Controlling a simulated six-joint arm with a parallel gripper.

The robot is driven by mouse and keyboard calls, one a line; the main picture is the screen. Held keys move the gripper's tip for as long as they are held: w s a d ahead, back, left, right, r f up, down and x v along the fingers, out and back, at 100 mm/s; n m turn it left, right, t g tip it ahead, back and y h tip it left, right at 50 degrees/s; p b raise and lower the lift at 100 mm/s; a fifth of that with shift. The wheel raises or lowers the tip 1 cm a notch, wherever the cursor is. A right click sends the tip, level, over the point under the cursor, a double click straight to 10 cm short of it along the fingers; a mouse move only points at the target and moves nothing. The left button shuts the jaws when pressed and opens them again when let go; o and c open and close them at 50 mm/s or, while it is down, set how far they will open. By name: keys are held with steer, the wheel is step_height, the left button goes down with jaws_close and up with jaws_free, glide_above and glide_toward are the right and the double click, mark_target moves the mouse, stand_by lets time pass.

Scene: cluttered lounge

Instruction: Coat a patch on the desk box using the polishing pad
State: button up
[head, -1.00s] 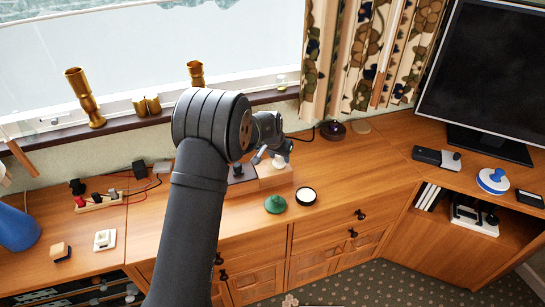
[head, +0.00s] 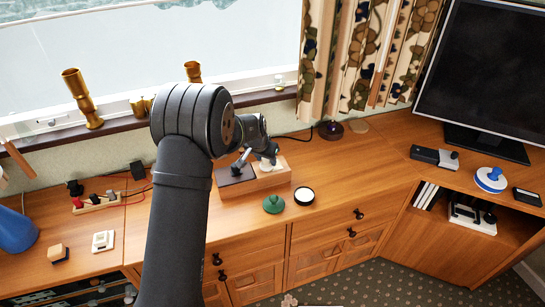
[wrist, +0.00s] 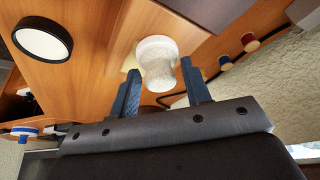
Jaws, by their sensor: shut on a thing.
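The polishing pad (head: 267,166) is a pale, waisted knob; in the wrist view the pad (wrist: 157,62) sits between the blue fingers of my gripper (wrist: 163,86). My gripper (head: 262,158) is shut on it, over the right part of the box. I cannot tell whether the pad's underside touches the box. The dark panel also shows at the top of the wrist view (wrist: 215,10).
A green knobbed object (head: 274,204) and a black-rimmed white round dish (head: 304,196) stand in front of the box. A monitor (head: 490,75) and a blue-and-white round object (head: 491,179) are at right. Brass vessels (head: 82,98) line the sill.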

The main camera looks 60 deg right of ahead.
steer(key=shift+w+a+r, duration=0.1)
steer(key=shift+w+r, duration=0.05)
steer(key=shift+r, duration=3.9)
steer(key=shift+w, duration=0.1)
